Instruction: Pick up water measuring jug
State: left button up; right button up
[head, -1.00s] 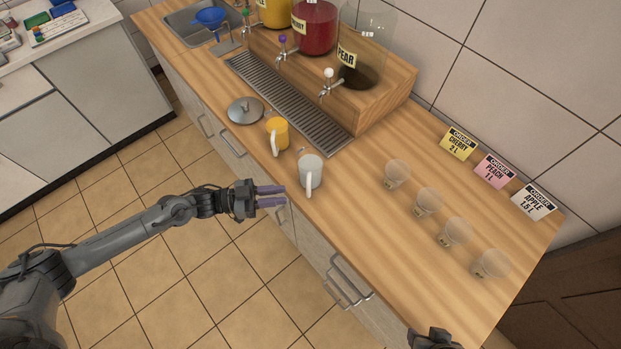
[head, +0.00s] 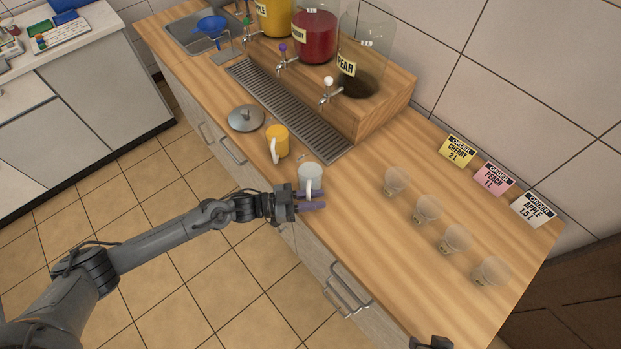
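The water measuring jug (head: 311,174) is the pale, clear-grey jug near the front edge of the wooden counter. It stands upright with its white handle facing the front. My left gripper (head: 312,200) is at the handle, with its two purple fingers spread apart. The fingers overlap the lower handle in the picture; I cannot tell whether they touch it. My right gripper (head: 431,343) shows only as a dark part at the bottom edge, and its fingers are hidden.
An orange jug (head: 277,141) and a metal lid (head: 246,118) stand left of the water jug. Behind them are a drip grate (head: 290,108) and drink dispensers with taps. Several clear cups (head: 427,208) stand to the right. The counter between jug and cups is clear.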

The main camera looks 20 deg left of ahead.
pick_arm(q)
jog(key=shift+w+d, duration=0.15)
grip_shut()
jog(key=shift+r, duration=0.1)
dwell(0.3)
